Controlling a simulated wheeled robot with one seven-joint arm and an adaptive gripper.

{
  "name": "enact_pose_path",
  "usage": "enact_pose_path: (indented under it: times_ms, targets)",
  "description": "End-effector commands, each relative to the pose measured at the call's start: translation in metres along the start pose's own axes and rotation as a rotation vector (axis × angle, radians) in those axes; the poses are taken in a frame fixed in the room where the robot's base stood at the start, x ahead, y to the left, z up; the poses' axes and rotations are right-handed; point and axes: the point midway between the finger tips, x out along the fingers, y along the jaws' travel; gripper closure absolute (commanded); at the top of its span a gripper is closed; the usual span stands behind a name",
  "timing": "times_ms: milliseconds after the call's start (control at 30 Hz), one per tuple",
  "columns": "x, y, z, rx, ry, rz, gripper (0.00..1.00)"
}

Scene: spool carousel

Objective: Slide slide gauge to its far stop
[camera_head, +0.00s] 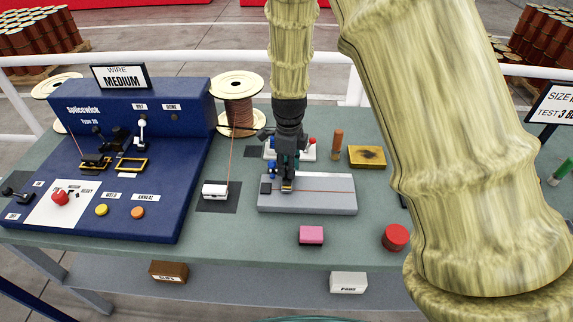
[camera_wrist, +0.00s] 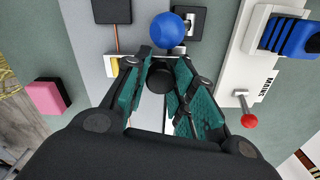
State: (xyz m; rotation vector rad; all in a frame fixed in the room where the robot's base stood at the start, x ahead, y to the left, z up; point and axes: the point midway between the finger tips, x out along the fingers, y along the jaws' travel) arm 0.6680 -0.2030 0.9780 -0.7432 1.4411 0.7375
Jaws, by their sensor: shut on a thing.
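The slide gauge appears to be the long light grey block (camera_head: 325,197) on the green bench, with a thin reddish wire along its top. It also shows as a grey strip in the wrist view (camera_wrist: 88,40). My gripper (camera_head: 288,168) points down over the left part of the block. In the wrist view its teal-padded fingers (camera_wrist: 163,62) close around a dark round knob (camera_wrist: 160,78). A small yellow piece (camera_wrist: 112,64) sits beside the left finger. A blue ball (camera_wrist: 168,30) is just beyond the fingertips. The knob's foot is hidden by my gripper.
A blue splice machine (camera_head: 130,190) stands at left, a copper wire spool (camera_head: 238,100) behind. A white clamp (camera_head: 215,189) lies left of the gauge. A pink block (camera_head: 311,235) and red cylinder (camera_head: 396,237) are in front. A red-tipped lever (camera_wrist: 248,119) stands close right in the wrist view.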

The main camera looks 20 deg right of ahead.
Motion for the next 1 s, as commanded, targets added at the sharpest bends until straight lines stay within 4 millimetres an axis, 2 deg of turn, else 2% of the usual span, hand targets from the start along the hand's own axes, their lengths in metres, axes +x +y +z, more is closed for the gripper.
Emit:
enact_pose_path:
  times_ms: [167, 200, 300, 667, 867, 1000]
  targets:
    - [0.003, 0.001, -0.001, 0.002, 0.002, 0.004, 1.0]
    - [0.003, 0.001, -0.001, 0.001, 0.002, 0.004, 0.67]
    - [0.003, 0.001, -0.001, 0.001, 0.001, 0.003, 0.53]
    - [-0.001, 0.0, 0.0, 0.0, 0.0, 0.001, 0.53]
    - [-0.022, 0.0, 0.0, 0.0, 0.0, -0.002, 0.53]
    - [-0.046, -0.001, 0.0, 0.001, 0.0, -0.002, 0.53]
